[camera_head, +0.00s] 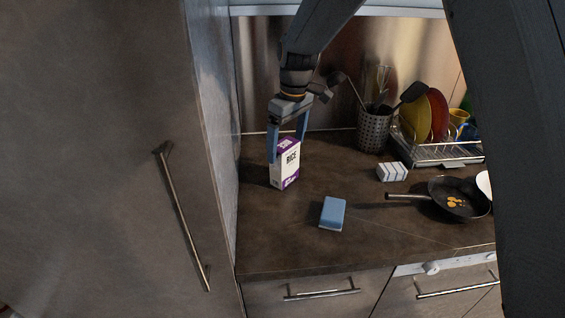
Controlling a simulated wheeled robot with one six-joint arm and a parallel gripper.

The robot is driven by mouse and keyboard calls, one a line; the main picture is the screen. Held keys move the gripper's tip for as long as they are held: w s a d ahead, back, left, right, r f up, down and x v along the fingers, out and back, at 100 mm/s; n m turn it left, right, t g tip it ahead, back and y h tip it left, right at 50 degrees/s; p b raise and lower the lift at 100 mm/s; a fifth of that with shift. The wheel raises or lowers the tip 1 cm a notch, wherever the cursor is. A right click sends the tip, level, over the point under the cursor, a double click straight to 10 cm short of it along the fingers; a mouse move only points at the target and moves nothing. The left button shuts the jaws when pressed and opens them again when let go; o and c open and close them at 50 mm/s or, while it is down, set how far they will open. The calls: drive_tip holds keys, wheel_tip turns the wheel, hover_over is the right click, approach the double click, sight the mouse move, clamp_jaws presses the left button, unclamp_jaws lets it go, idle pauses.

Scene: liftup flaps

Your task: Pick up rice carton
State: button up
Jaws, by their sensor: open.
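The rice carton (285,168) is a small white and purple box marked "RICE". It stands upright on the dark countertop (275,235), close to the tall panel at the left. My gripper (286,149) points down over the carton from above. Its two blue fingers are apart, one at the left side of the carton's top and one at the right behind its top edge. The fingers are open around the upper part of the carton. I cannot tell whether either finger touches it.
A blue sponge (332,213) lies in front of the carton to the right. A striped block (392,172), a pan (458,199), a utensil holder (374,132) and a dish rack (440,152) stand farther right. The tall cabinet (110,130) bounds the left.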

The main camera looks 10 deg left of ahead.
sight(285, 170)
drive_tip(key=shift+w+a+f+p, duration=0.15)
drive_tip(key=shift+f+p, duration=0.4)
drive_tip(key=shift+f, duration=0.7)
drive_tip(key=shift+s+a+f+p, duration=0.15)
drive_tip(key=shift+f+p, duration=0.35)
drive_tip(key=shift+f, duration=0.8)
drive_tip(key=shift+w+a+f+p, duration=0.15)
drive_tip(key=shift+f+p, duration=0.4)
drive_tip(key=shift+f, duration=0.7)
drive_tip(key=c, duration=1.6)
